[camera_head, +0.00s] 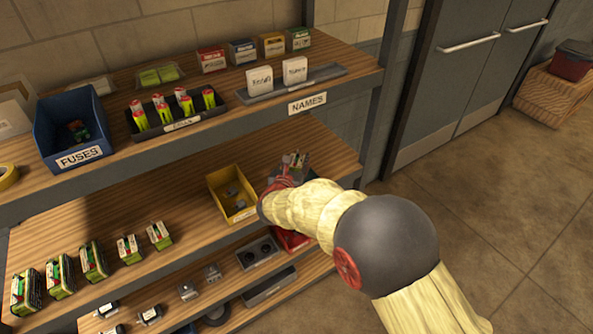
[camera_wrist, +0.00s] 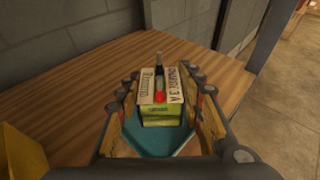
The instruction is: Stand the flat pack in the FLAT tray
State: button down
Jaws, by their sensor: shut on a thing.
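My gripper (camera_wrist: 162,82) is shut on a small pack (camera_wrist: 160,112) with a cream printed top, a green side, and a red cap and dark post on top. The pack sits upright between the two fingers. In the head view the pack (camera_head: 298,159) shows at the right end of the middle shelf, just past my gripper (camera_head: 291,172). I cannot tell whether it touches the shelf. A teal surface lies below the pack in the wrist view; I cannot tell what it is. No tray label reading FLAT is legible; a red tray (camera_head: 291,240) is partly hidden under my arm.
A yellow bin (camera_head: 216,182) stands left of my gripper on the middle shelf (camera_head: 110,207). Several green packs (camera_head: 94,261) stand along its front left. The upper shelf holds a blue FUSES bin (camera_head: 55,112) and a NAMES rack (camera_head: 330,75). Bare wood surrounds the held pack's far side.

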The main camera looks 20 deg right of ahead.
aim_at(296, 168)
jog(key=shift+w+d+f, duration=0.15)
jog(key=shift+w+f, duration=0.2)
jog(key=shift+f, duration=0.1)
jog(key=shift+w+f+b, duration=0.1)
jog(key=shift+f+b, duration=0.5)
jog(key=shift+f, duration=0.85)
jog(key=shift+f+b, duration=0.2)
jog(key=shift+b, duration=0.1)
jog(key=c, duration=1.2)
grip_release()
jog(key=shift+o, duration=0.2)
